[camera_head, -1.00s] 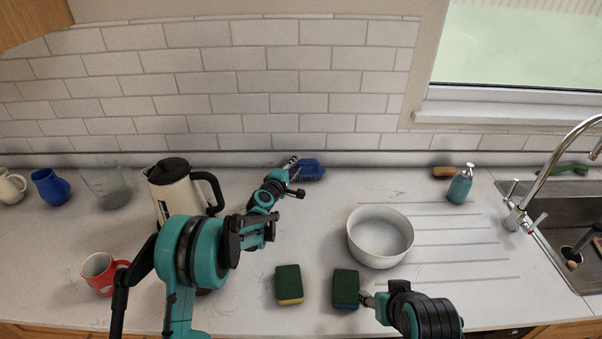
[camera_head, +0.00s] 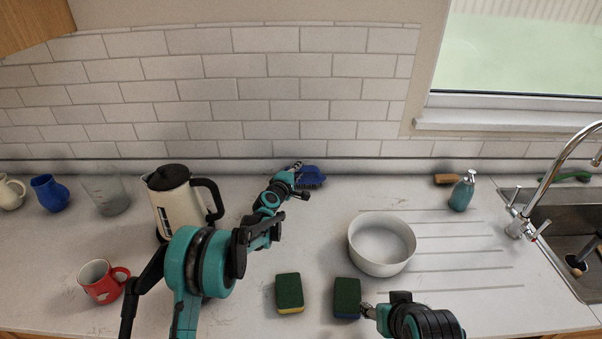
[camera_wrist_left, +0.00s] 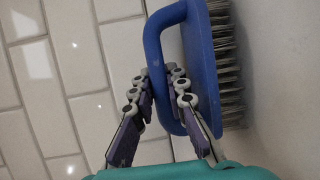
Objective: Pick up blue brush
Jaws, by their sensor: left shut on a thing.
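The blue brush (camera_head: 310,177) is at the back of the counter, near the tiled wall. In the left wrist view the blue brush (camera_wrist_left: 205,62) shows its loop handle and grey bristles, which face right. My left gripper (camera_head: 294,170) is at the brush. In the left wrist view the fingers of my left gripper (camera_wrist_left: 163,85) are on either side of the handle bar, shut on it. My right gripper (camera_head: 368,310) is at the front, beside a green and blue sponge (camera_head: 346,296). Its fingers are too small to tell if they are open.
A kettle (camera_head: 178,205) stands left of my left arm, with a red mug (camera_head: 100,283) in front. A white bowl (camera_head: 381,247) and another sponge (camera_head: 289,292) are on the counter. A soap bottle (camera_head: 462,191) and sink (camera_head: 575,235) are at the right.

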